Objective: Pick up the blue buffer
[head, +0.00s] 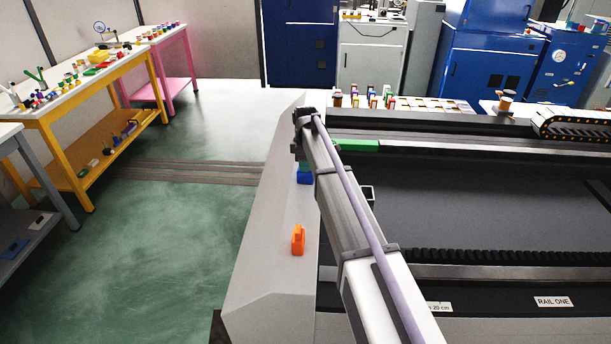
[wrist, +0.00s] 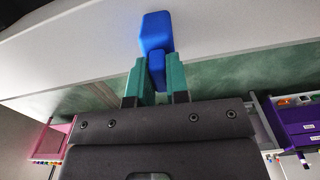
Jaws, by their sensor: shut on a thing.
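The blue buffer (head: 304,177) is on the pale grey ledge in the head view, below the end of my arm. In the wrist view the blue buffer (wrist: 156,32) is a blue block with a narrower part towards me. My gripper (wrist: 156,75) has its two green fingers shut on that narrower part. In the head view my gripper (head: 304,165) is mostly hidden by my arm. I cannot tell whether the buffer still touches the ledge.
An orange block (head: 298,240) stands on the ledge (head: 262,265), nearer than the buffer. A green block (head: 358,146) lies to the right, behind my arm. A dark flat bed (head: 470,205) fills the right. The green floor (head: 160,240) is open on the left.

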